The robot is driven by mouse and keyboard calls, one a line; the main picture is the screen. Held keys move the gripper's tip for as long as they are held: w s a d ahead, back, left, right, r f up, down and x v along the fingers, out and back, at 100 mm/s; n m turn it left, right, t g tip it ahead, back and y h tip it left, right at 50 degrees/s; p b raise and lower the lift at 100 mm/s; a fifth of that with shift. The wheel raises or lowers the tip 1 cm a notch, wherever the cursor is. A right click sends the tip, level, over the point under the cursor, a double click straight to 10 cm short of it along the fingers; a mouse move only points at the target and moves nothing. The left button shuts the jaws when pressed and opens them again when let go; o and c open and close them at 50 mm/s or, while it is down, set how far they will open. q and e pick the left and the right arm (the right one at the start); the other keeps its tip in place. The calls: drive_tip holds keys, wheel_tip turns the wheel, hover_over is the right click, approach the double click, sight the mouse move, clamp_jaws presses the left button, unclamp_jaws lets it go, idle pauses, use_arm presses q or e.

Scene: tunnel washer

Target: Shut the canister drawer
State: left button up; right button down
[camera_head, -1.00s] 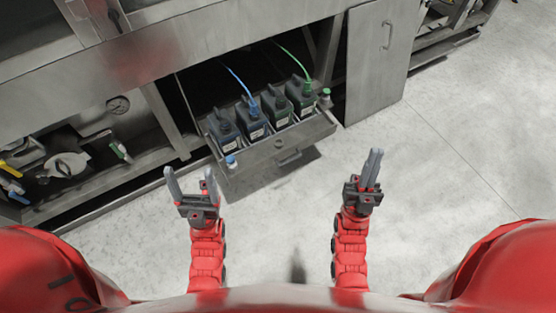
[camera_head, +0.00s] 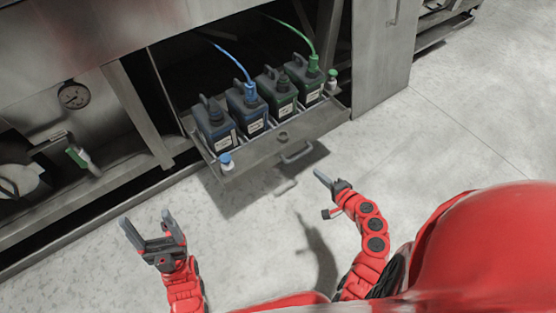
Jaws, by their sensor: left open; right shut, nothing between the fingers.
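The canister drawer (camera_head: 248,160) is pulled out from the steel machine, its front panel with a handle (camera_head: 297,152) facing me. Several dark canisters stand upright in it; a blue hose runs to a blue canister (camera_head: 248,112) and a green hose to a green canister (camera_head: 306,82). My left gripper (camera_head: 147,225) is open and empty, over the floor to the lower left of the drawer. My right gripper (camera_head: 322,179) is shut and empty, below and right of the handle, apart from it.
A steel door panel (camera_head: 380,55) stands right of the drawer opening. A gauge (camera_head: 74,95) and a green-handled valve (camera_head: 78,157) sit in the frame at left. The floor (camera_head: 450,130) at right is clear.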

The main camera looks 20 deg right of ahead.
drive_tip(key=a, duration=0.1)
drive_tip(key=b, duration=0.3)
approach(285, 149)
drive_tip(key=shift+y, duration=0.4)
drive_tip(key=x, duration=0.5)
drive_tip(key=shift+d+f, duration=0.2)
drive_tip(key=shift+f, duration=0.15)
drive_tip(key=shift+w+a, duration=0.2)
drive_tip(key=shift+w, duration=0.5)
drive_tip(key=shift+w, duration=0.1)
